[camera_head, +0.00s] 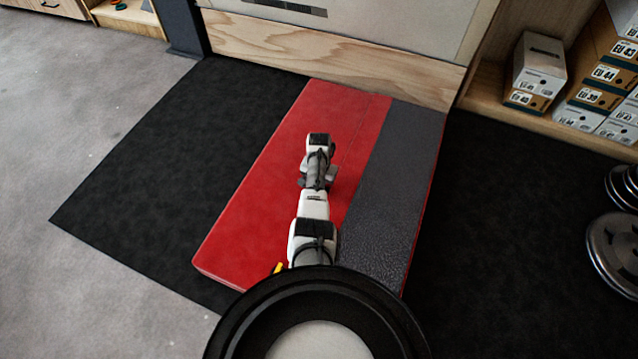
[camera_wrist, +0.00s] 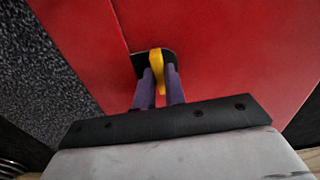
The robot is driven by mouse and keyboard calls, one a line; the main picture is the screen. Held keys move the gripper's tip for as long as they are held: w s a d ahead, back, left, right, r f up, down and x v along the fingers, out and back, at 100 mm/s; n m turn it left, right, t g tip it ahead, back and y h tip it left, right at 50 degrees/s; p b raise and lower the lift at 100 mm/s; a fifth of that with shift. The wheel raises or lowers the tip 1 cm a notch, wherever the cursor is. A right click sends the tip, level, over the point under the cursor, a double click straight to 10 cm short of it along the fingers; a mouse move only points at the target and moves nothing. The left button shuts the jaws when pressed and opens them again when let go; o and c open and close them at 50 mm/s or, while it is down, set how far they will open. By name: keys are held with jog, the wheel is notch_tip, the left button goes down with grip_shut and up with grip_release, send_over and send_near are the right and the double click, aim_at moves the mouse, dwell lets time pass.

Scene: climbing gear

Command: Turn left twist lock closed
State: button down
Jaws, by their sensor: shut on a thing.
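In the wrist view, a yellow twist lock (camera_wrist: 155,58) stands on a small black plate (camera_wrist: 171,62) on the red pad (camera_wrist: 215,50). The purple fingers of my gripper (camera_wrist: 161,82) are shut on the lock, one on each side. A seam in the red cover runs up to the plate. In the head view, my arm reaches out over the red pad (camera_head: 247,215), and the gripper and held lock are hidden behind it. A small yellow piece (camera_head: 278,267) shows near the pad's front edge. I cannot tell what it is.
A grey textured strip (camera_head: 392,180) runs along the pad's right side. Black matting (camera_head: 150,160) lies on both sides. A wooden board (camera_head: 300,52) stands behind. Shoe boxes (camera_head: 540,70) fill a shelf at right, with weight plates (camera_head: 612,250) below. The left floor is clear.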

dwell(0.4)
jog(key=c, duration=1.5)
grip_release()
jog(key=shift+o, duration=0.2)
notch_tip(320, 180, up, 14)
jog(key=p, duration=0.5)
